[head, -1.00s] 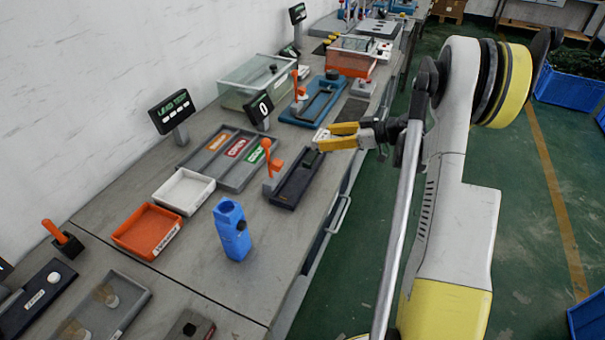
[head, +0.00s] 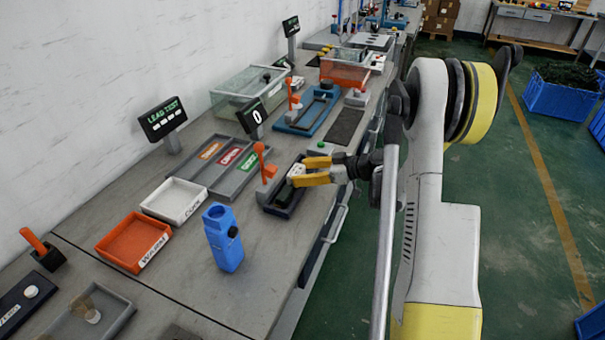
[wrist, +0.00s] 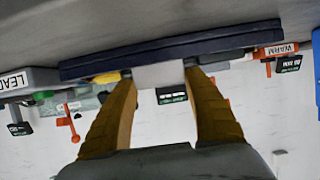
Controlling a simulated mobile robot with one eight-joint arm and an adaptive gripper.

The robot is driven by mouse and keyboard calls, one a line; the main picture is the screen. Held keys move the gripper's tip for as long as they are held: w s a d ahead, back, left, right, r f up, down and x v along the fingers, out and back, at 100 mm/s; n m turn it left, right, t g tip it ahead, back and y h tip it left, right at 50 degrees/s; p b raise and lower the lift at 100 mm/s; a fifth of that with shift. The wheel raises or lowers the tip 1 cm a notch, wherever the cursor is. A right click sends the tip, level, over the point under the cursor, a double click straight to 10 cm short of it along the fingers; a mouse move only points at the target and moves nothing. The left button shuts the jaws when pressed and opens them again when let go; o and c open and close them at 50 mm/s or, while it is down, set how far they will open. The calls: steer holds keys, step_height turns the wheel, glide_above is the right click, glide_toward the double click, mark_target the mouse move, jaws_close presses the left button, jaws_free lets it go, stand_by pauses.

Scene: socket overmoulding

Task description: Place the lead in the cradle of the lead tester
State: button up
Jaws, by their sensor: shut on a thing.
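The lead (head: 296,170) shows as a small white piece at the tips of my gripper (head: 303,172), whose yellow fingers are shut on it. In the wrist view the held piece (wrist: 160,75) is a pale grey block between the fingertips. The lead tester appears to be the dark base (head: 270,192) with an upright orange lever (head: 261,160). My gripper is over the right part of this base. The fingers hide part of the cradle, and I cannot tell whether the lead touches it. In the wrist view a dark edge (wrist: 215,42) lies just beyond the lead.
The lead test display (head: 163,117) and a counter reading 0 (head: 253,117) stand behind. A grey three-part tray (head: 190,160), a white tray (head: 174,201), an orange tray (head: 134,241) and a blue holder (head: 224,240) stand to the left. A blue fixture (head: 305,115) is beyond.

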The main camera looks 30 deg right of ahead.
steer(key=shift+f, duration=0.1)
steer(key=o, duration=1.2)
steer(key=shift+c, duration=0.2)
